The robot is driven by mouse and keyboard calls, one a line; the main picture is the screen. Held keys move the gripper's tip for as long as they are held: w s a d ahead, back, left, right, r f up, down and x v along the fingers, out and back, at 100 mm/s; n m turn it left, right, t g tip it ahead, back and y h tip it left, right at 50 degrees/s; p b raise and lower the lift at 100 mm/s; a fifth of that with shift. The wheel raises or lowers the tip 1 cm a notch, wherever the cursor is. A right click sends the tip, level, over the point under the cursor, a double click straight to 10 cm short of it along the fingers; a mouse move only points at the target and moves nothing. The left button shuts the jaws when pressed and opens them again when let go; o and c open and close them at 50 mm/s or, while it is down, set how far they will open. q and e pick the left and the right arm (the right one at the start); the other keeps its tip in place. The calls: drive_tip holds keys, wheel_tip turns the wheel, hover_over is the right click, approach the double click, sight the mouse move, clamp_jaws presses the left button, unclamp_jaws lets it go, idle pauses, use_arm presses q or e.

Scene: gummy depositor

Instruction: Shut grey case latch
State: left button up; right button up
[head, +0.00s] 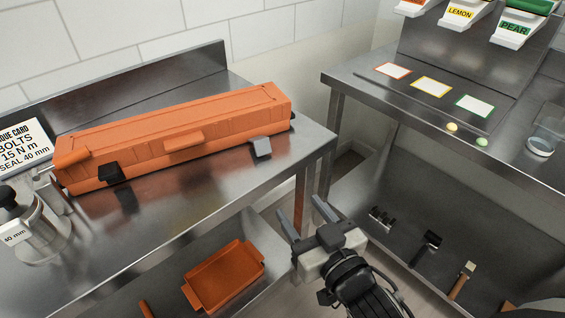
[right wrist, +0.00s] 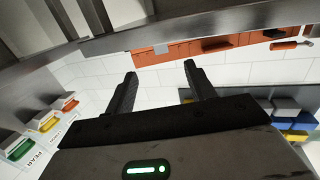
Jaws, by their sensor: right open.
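A long orange case (head: 175,135) lies on the steel bench at the left in the head view, with its lid down. A grey latch (head: 261,147) is at the right end of its front side and appears to stick outward from it. A black latch (head: 112,173) is near the left end of the same side. My right gripper (head: 303,213) is open and empty, in front of the bench, to the right of and nearer than the grey latch, touching nothing. Its two fingers (right wrist: 160,75) show apart in the right wrist view. My left gripper is not in view.
An orange tray (head: 225,278) sits on the lower shelf. A metal canister (head: 40,232) and a sign card (head: 22,147) stand at the bench's left end. A second steel counter (head: 440,105) is at the right, with a gap between. The bench right of the case is clear.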

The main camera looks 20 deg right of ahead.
sight(263, 146)
drive_tip(key=shift+t, duration=0.3)
drive_tip(key=w, duration=0.5)
drive_tip(key=w+r+p, duration=0.1)
drive_tip(key=w, duration=0.4)
drive_tip(key=w+a+p, duration=0.1)
drive_tip(key=w, duration=0.5)
drive_tip(key=shift+a+r, duration=0.1)
drive_tip(key=shift+r, duration=0.2)
drive_tip(key=c, duration=1)
